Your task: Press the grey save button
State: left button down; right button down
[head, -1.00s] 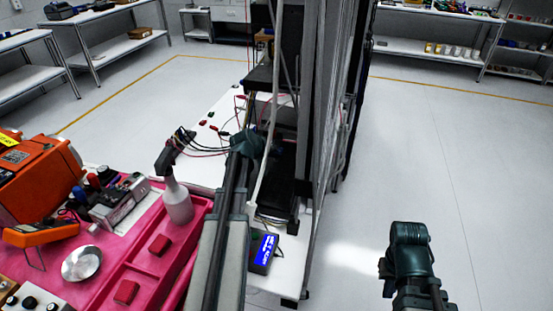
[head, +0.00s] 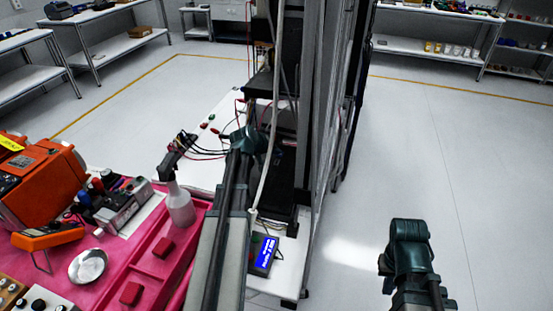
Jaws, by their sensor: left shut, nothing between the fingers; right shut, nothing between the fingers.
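I cannot make out a grey save button in the head view. Small red and green buttons or plugs (head: 211,118) sit on the white bench top (head: 226,103), with red and black leads near them. My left gripper (head: 247,136) is shut and empty over this bench, beside the dark upright rig. My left arm covers part of the bench, and the gripper's tips are hard to see. A small device with a lit blue screen (head: 265,252) lies on the bench's near end, right of my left forearm. My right gripper (head: 408,232) is shut and empty over open floor.
A pink bench (head: 120,257) at lower left holds a spray bottle (head: 180,208), red blocks, a metal dish (head: 88,266) and orange instruments (head: 38,186). A tall grey frame (head: 326,110) stands right of my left arm. The floor at right is clear.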

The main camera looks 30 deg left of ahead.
aim_at(275, 164)
pick_arm(q)
notch_tip(275, 164, up, 4)
jog(key=p, duration=0.3)
jog(key=shift+f, duration=0.1)
dwell(0.6)
